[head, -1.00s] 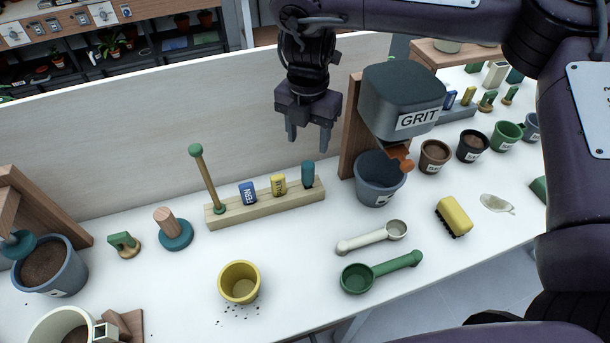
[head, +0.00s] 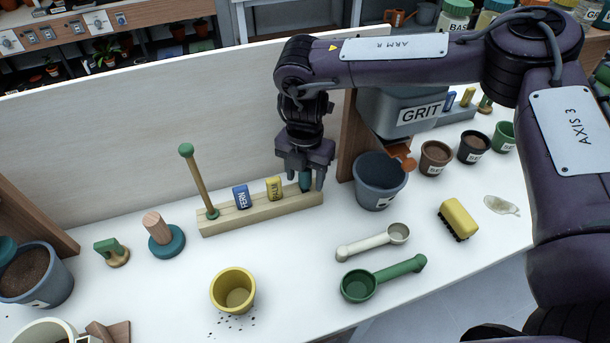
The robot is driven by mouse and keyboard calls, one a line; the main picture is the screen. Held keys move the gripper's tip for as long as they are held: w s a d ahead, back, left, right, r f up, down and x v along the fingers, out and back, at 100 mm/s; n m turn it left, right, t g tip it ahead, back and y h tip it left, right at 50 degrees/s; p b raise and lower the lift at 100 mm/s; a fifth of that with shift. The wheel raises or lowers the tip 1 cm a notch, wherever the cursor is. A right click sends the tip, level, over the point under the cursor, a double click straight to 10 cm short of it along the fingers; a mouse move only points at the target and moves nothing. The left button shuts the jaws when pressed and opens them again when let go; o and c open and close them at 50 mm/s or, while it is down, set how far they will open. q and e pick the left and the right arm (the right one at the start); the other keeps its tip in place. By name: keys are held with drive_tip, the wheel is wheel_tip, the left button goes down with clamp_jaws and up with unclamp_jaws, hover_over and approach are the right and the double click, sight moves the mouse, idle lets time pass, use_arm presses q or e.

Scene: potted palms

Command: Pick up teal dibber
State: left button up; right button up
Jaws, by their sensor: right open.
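The teal dibber (head: 305,181) stands upright at the right end of the wooden rack (head: 262,212); only its top part shows above the wood. My right gripper (head: 305,182) points down over that end of the rack. Its fingers are open, one on each side of the dibber in the picture; I cannot tell whether they touch it. The gripper body hides the dibber's upper end. My left gripper is out of view.
The rack also holds a green-topped stick (head: 195,175), a blue FERN packet (head: 241,197) and a yellow packet (head: 274,188). A grey pot (head: 378,190) under the GRIT dispenser (head: 400,112) stands close right. A yellow pot (head: 233,292) and scoops (head: 385,275) are nearer.

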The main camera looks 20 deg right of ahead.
drive_tip(key=shift+f, duration=0.25)
drive_tip(key=c, duration=1)
drive_tip(key=shift+r, duration=0.15)
drive_tip(key=shift+w+r, duration=0.1)
drive_tip(key=shift+r, duration=0.5)
wheel_tip(320, 180, up, 7)
drive_tip(key=shift+f+b, duration=0.1)
drive_tip(key=shift+b, duration=0.25)
wheel_tip(320, 180, up, 12)
drive_tip(key=p, duration=0.2)
